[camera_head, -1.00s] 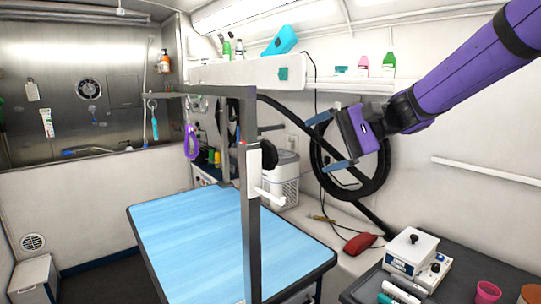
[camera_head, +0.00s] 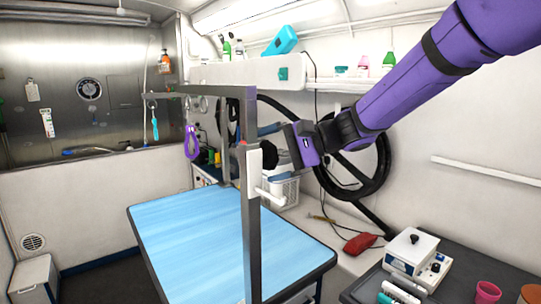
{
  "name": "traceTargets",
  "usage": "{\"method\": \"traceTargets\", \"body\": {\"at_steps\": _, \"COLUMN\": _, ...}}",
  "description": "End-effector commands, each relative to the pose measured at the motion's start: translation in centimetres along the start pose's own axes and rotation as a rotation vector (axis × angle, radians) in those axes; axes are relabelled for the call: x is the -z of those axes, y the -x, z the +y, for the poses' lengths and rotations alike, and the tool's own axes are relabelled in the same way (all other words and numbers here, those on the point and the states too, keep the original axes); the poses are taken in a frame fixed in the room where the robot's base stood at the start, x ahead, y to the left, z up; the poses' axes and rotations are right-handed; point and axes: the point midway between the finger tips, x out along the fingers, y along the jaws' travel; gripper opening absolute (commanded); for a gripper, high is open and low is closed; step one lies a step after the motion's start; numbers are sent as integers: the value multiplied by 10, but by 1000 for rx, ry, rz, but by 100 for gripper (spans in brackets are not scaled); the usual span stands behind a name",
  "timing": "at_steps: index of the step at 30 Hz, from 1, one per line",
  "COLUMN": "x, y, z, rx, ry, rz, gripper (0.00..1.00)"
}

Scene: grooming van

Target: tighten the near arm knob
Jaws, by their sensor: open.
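A near grey post (camera_head: 251,230) stands at the front edge of the blue-topped grooming table (camera_head: 190,225). A white clamp block (camera_head: 254,172) with a pale lever sits on the post. The black near arm knob (camera_head: 269,154) shows just right of the block. My gripper (camera_head: 266,153) is open and empty, coming from the right, with one blue finger above the knob and one below it in the picture. The fingertips are partly hidden near the post. I cannot tell whether they touch the knob or how far apart they are in depth.
A white basket (camera_head: 284,190) stands behind the post. A black hose ring (camera_head: 375,170) is on the wall. A red pouch (camera_head: 360,243) lies on the counter. The tabletop is clear.

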Motion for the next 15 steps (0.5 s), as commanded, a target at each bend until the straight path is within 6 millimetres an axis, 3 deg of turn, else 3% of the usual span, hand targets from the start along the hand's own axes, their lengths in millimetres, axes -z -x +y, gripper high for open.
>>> {"method": "traceTargets", "body": {"at_steps": 9, "x": 0, "y": -3, "z": 0, "rx": -1, "ry": 0, "rz": 0, "gripper": 93}}
{"method": "traceTargets", "body": {"at_steps": 11, "x": 0, "y": -3, "z": 0, "rx": -1, "ry": 0, "rz": 0, "gripper": 82}}
{"method": "traceTargets", "body": {"at_steps": 15, "x": 0, "y": -3, "z": 0, "rx": -1, "ry": 0, "rz": 0, "gripper": 50}}
